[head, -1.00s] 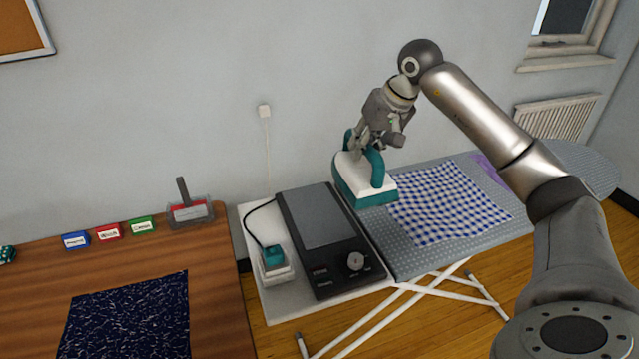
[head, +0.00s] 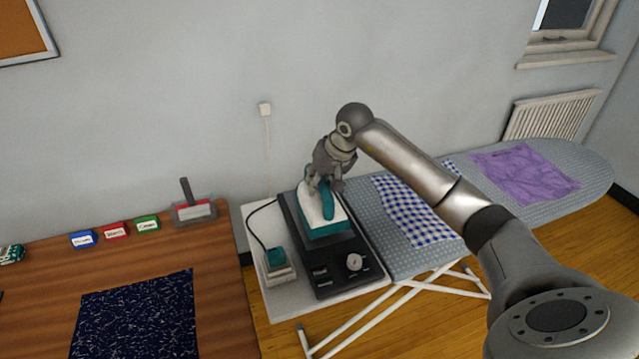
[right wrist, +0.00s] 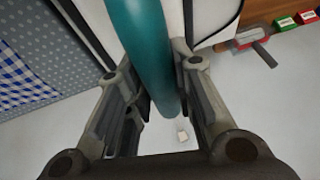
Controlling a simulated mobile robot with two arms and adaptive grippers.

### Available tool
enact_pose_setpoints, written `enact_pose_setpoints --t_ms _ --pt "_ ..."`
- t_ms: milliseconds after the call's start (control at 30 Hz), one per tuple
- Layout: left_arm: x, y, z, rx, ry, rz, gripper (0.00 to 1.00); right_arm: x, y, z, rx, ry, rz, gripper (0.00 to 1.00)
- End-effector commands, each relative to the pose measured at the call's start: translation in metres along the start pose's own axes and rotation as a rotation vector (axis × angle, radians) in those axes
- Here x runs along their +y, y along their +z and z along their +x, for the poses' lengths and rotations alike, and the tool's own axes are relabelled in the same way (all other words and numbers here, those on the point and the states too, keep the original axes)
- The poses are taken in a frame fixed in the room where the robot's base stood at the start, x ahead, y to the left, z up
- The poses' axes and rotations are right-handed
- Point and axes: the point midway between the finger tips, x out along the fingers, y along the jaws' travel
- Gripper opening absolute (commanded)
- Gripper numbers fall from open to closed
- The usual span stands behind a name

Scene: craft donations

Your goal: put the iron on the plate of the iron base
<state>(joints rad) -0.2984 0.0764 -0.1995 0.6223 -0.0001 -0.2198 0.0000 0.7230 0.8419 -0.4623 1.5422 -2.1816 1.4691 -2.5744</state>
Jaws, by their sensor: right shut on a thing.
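The iron (head: 316,225), white and teal, is at the iron base, over or on its grey plate; a gap beneath it cannot be made out. The iron base (head: 336,280) is dark, with a dial on its front panel. The iron hides most of the plate. My right gripper (head: 326,188) is shut on the iron's teal handle, which also shows between the fingers in the right wrist view (right wrist: 150,60). My left gripper is not in view.
A small white and teal block with a cord (head: 277,262) stands left of the base. The ironing board (head: 365,205) carries a blue checked cloth (head: 415,215) and a purple cloth (head: 525,172). A wooden table (head: 215,290) with a dark cloth is at left.

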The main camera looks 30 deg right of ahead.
Motion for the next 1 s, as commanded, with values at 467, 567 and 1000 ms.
enact_pose_setpoints --t_ms 467,567,1000 --pt "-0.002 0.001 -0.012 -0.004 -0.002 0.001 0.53 0.003 0.004 0.013 0.009 -0.004 -0.001 0.00" --pt "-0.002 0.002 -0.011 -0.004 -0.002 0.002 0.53 0.003 0.007 0.016 0.001 -0.001 -0.001 0.34" --pt "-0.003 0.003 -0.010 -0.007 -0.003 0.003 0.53 0.004 0.006 0.013 0.003 -0.001 -0.001 0.44"
